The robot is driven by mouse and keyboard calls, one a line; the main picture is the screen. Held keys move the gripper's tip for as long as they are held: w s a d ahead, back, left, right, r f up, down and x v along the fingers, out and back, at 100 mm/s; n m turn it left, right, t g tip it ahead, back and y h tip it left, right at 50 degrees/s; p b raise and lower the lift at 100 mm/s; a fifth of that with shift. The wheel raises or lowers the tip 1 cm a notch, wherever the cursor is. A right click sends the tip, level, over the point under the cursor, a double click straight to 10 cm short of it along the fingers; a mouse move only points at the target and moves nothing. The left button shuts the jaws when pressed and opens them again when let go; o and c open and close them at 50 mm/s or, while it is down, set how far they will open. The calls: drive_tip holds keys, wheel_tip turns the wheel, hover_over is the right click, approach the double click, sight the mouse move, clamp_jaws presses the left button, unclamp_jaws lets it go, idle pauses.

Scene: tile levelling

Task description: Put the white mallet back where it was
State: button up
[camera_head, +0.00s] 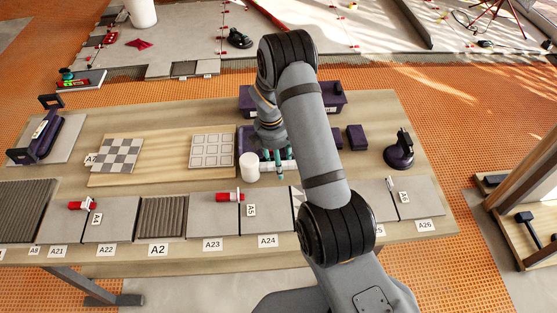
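A white upright cylinder (249,167), which looks like the head of the white mallet, is near the middle of the table (150,118). Its handle is not clearly visible. My gripper (275,164) is just right of the white cylinder, at the front of a purple tray (243,141). Small teal parts show at the gripper's end. The fingers are small and partly covered by my arm, so I cannot tell if they hold the mallet.
Grey tiles with labels line the table's front edge, with red clips (229,197) on some. A checkered panel (118,154) and a gridded panel (213,150) lie left. Purple blocks (356,138) and a dark suction lifter (399,152) stand right. Bare wood shows between them.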

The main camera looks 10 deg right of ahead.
wheel_tip(320, 180, up, 12)
drive_tip(key=a, duration=0.1)
drive_tip(key=shift+a, duration=0.15)
drive_tip(key=shift+r, duration=0.1)
idle(0.4)
